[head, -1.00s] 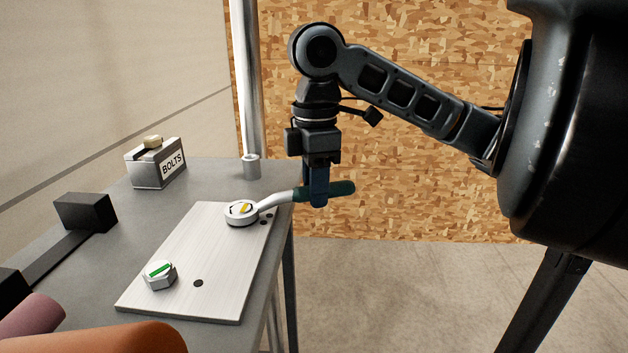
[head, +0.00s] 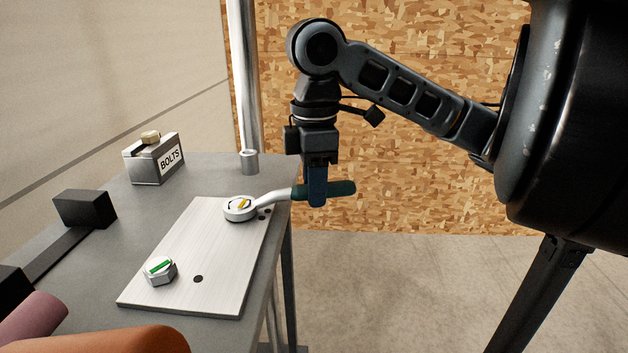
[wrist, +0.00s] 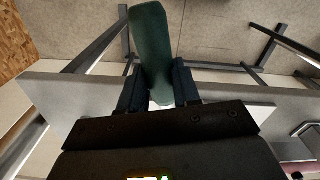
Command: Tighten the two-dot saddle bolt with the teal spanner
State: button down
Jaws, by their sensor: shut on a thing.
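The teal spanner has a dark teal handle (head: 341,188) and a pale ring head (head: 238,215). Its handle also shows in the wrist view (wrist: 152,50). My gripper (head: 317,199) is shut on the handle, beyond the bench's right edge. The ring head is around the bolt with a yellow mark (head: 244,204) at the plate's far end, beside two dark dots (head: 265,213). That bolt is mostly hidden inside the ring. A second hex bolt (head: 159,271) with a green mark stands near one dark dot (head: 198,279) at the plate's near end.
The pale metal plate (head: 190,240) lies on the grey bench (head: 215,170). A BOLTS box (head: 155,158), a short grey cylinder (head: 249,162) and a black block (head: 84,209) stand on it. Orange (head: 130,340) and mauve (head: 35,318) rounded shapes are at front left. A metal post (head: 245,80) rises behind.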

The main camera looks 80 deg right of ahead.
jog(key=shift+a, duration=0.15)
jog(key=shift+s+a+m+p, duration=0.15)
jog(key=shift+a+m+p, duration=0.15)
jog(key=shift+m+p, duration=0.15)
jog(key=shift+a, duration=0.15)
dwell(0.4)
jog(key=shift+s+a+m+p, duration=0.1)
jog(key=shift+a+m+p, duration=0.3)
jog(key=shift+m, duration=0.15)
jog(key=shift+a, duration=0.2)
jog(key=shift+a+m+p, duration=0.35)
jog(key=shift+a+m, duration=0.05)
jog(key=shift+m, duration=0.2)
jog(key=shift+s+a, duration=0.1)
dwell(0.3)
jog(key=shift+a+m+p, duration=0.4)
jog(key=shift+a+m, duration=0.05)
jog(key=shift+m, duration=0.05)
